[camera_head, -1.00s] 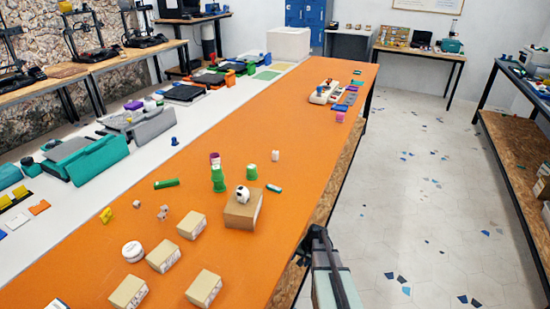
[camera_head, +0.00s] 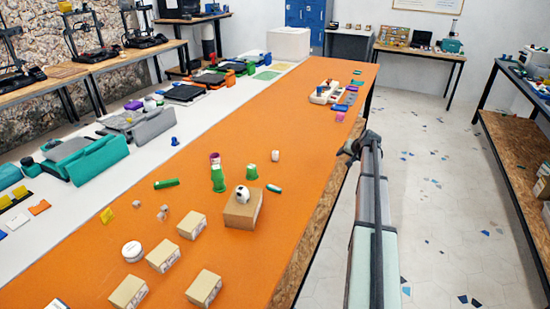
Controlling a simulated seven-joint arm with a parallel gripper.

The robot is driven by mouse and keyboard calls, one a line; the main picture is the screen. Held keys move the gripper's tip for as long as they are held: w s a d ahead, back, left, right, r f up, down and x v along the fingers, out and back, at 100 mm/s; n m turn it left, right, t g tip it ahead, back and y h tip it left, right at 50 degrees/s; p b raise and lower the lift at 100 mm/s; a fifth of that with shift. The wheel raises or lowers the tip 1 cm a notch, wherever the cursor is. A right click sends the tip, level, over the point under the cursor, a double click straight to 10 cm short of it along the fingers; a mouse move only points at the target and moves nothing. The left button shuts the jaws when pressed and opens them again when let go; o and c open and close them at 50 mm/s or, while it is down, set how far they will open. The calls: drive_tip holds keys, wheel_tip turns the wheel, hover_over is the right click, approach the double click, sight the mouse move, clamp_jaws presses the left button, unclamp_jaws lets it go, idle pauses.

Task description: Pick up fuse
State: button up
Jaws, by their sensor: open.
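I cannot tell for certain which small item is the fuse. A small teal cylinder with a pale end (camera_head: 274,188) lies on the orange table beside a cardboard box. A small whitish upright piece (camera_head: 275,155) stands farther back. A green cylinder (camera_head: 166,183) lies to the left, and small pale cubes (camera_head: 163,212) lie in front of it. My gripper (camera_head: 348,151) is the dark end of my arm, at the table's right edge, well right of these items. It appears empty, and its fingers are too small to make out clearly.
A cardboard box (camera_head: 243,209) bears a white round object (camera_head: 242,194). Green cups (camera_head: 218,180) stand behind it. Several smaller boxes and a white round tub (camera_head: 132,251) lie nearer. A power strip (camera_head: 325,92) is far back.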

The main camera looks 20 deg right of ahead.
drive_tip(key=w+a+r+n, duration=0.1)
drive_tip(key=w+a, duration=0.1)
drive_tip(key=w+a+r+n+g, duration=0.1)
drive_tip(key=a+n, duration=0.1)
drive_tip(key=w+a+r+n+y, duration=0.1)
drive_tip(key=w+a+r, duration=0.1)
drive_tip(key=shift+w+a+r+n+g, duration=0.1)
drive_tip(key=shift+w+a+n+g, duration=0.05)
drive_tip(key=shift+w+n+g, duration=0.2)
drive_tip(key=w+a+r+n+g, duration=0.2)
drive_tip(key=a+r+n, duration=0.2)
drive_tip(key=a, duration=0.3)
drive_tip(key=w+a+r+n+g, duration=0.2)
drive_tip(key=a+r+n, duration=0.15)
drive_tip(key=a, duration=0.45)
drive_tip(key=w+a+r+n+g, duration=0.2)
drive_tip(key=a+r+n+g, duration=0.1)
drive_tip(key=a+n, duration=0.3)
drive_tip(key=m, duration=0.1)
hover_over(275, 152)
drive_tip(key=shift+t+h, duration=0.25)
drive_tip(key=shift+h, duration=0.15)
drive_tip(key=f, duration=0.8)
drive_tip(key=shift+s+d+f, duration=0.15)
drive_tip(key=shift+s+d, duration=0.1)
drive_tip(key=shift+d, duration=0.05)
drive_tip(key=shift+w+a+f, duration=0.15)
drive_tip(key=shift+f, duration=1.2)
drive_tip(key=shift+w+a+f, duration=0.15)
drive_tip(key=shift+f, duration=1.2)
